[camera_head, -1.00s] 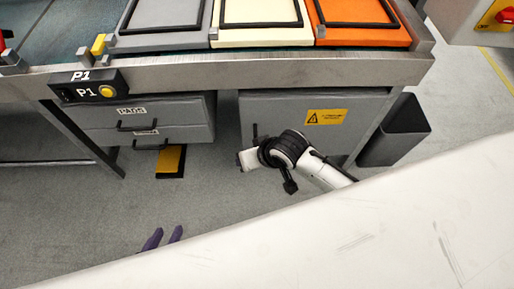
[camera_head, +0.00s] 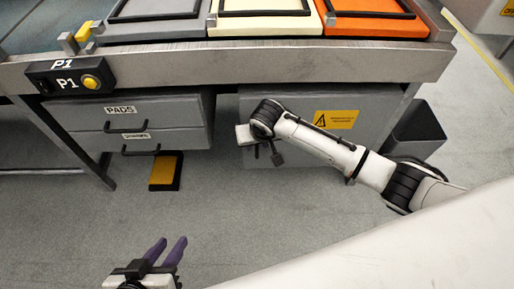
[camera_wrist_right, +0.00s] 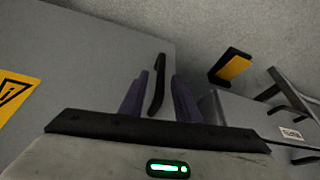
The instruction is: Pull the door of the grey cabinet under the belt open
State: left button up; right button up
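The grey cabinet (camera_head: 297,104) stands under the right part of the belt. Its door looks shut and carries a yellow warning label (camera_head: 337,120). My right gripper (camera_head: 240,136) is at the door's left side, its fingers hidden in the head view. In the right wrist view the open purple fingers (camera_wrist_right: 160,97) stand either side of the upright black door handle (camera_wrist_right: 157,86). The handle shows in the gap between them, and I see no clear grip on it. My left gripper (camera_head: 164,252) is low at the front, open and empty, away from the cabinet.
Left of the cabinet are grey drawers (camera_head: 180,116) with black handles. A yellow and black pedal (camera_head: 164,171) lies below them on the floor. A dark bin (camera_head: 416,134) stands right of the cabinet. The floor in front of the door is clear.

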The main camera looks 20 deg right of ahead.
jog(key=shift+w+f, duration=0.3)
jog(key=shift+f, duration=0.35)
grip_shut()
